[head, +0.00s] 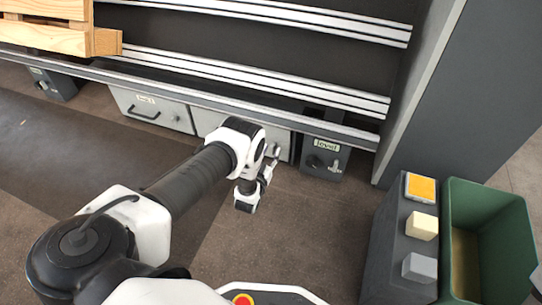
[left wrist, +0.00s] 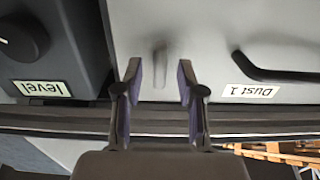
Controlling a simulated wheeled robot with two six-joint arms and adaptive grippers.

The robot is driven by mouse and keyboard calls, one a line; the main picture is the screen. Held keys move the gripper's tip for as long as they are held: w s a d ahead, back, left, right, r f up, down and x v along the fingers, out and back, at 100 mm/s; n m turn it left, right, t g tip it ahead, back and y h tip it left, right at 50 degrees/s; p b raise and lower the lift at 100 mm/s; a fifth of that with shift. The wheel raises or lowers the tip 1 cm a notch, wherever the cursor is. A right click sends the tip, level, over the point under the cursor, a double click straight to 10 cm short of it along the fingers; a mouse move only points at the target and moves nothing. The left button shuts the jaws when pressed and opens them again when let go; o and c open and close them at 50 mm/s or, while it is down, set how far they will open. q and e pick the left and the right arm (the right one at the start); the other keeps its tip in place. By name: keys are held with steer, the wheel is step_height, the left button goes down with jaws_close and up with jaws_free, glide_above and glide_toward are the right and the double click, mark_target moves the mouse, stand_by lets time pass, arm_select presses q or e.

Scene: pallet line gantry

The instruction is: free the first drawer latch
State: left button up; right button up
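The drawer labelled Dust 1 (left wrist: 215,35) fills the left wrist view upside down, with a black handle (left wrist: 270,72) at the right. Its latch (left wrist: 160,62), a small grey bar, stands on the drawer face and is slightly blurred. My left gripper (left wrist: 160,75) is open, one finger on each side of the latch, with gaps between. In the head view my left gripper (head: 267,172) is in front of the same drawer (head: 281,138), partly covering it. I cannot tell whether the fingers touch the drawer face. My right gripper is not in view.
A dark level box (head: 325,160) with a knob is right of the drawer. Another grey drawer (head: 170,115) is to its left. A rail (head: 190,94) runs above. A button post (head: 391,240) and green bin (head: 507,235) stand at right; a wooden pallet (head: 45,38) is top left.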

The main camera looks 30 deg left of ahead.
arm_select(q)
jaws_close()
steer(key=shift+r+m, duration=0.1)
steer(key=shift+m, duration=0.4)
steer(key=m+p, duration=0.1)
steer(key=m, duration=0.2)
steer(key=shift+d+m, duration=0.1)
steer(key=shift+m, duration=0.2)
steer(key=m+p, duration=0.1)
steer(key=m, duration=0.8)
steer(key=shift+d+f, duration=0.1)
steer(key=shift+f, duration=0.1)
steer(key=m, duration=0.4)
steer(key=shift+f, duration=0.1)
steer(key=shift+m, duration=0.3)
